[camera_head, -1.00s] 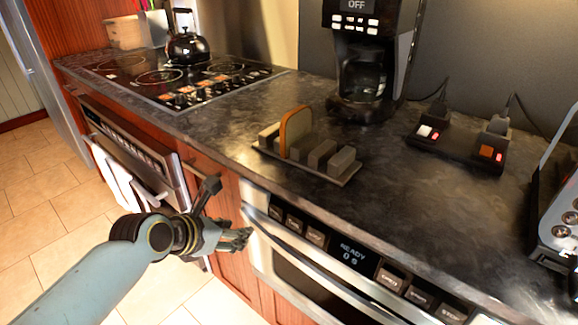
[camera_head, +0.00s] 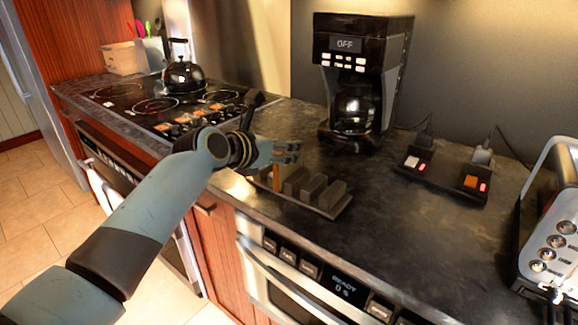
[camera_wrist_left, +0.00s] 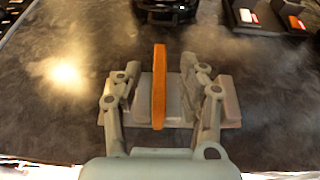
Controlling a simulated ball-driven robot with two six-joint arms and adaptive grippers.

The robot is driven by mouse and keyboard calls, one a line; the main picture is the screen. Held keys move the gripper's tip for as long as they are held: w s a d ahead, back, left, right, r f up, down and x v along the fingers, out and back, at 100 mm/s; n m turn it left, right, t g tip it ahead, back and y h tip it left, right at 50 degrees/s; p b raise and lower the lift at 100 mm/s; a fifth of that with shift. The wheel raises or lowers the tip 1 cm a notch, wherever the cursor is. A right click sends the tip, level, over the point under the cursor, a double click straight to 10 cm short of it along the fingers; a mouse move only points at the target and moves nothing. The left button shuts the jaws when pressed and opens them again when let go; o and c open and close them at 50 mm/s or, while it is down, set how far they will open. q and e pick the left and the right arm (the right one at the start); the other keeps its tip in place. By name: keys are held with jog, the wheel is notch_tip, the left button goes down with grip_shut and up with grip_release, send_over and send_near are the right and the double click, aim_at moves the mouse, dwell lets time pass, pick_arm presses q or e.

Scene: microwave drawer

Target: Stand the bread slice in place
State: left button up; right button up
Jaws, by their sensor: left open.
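The bread slice (camera_wrist_left: 159,86) stands upright on edge in the slotted rack, seen edge-on in the left wrist view, between the two spread fingers. In the head view only a narrow strip of the slice (camera_head: 277,178) shows, the rest hidden behind my gripper. The dark rack (camera_head: 325,206) with several grey blocks sits on the counter near its front edge; it also shows in the left wrist view (camera_wrist_left: 231,108). My left gripper (camera_head: 290,152) is open at the slice, with a finger on either side and a gap visible. My right gripper is not in view.
A coffee maker (camera_head: 362,85) stands behind the rack. A black switch strip (camera_head: 445,176) with plugs lies to the right, and a silver toaster (camera_head: 553,225) at the far right. The stove with a kettle (camera_head: 184,74) is at the left. The counter right of the rack is clear.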

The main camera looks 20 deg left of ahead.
pick_arm(q)
jog(key=x, duration=0.2)
jog(key=shift+w+d+f, duration=0.1)
jog(key=shift+w+f, duration=0.1)
jog(key=shift+w, duration=0.15)
jog(key=shift+s, duration=0.1)
grip_shut()
jog(key=shift+r, duration=0.1)
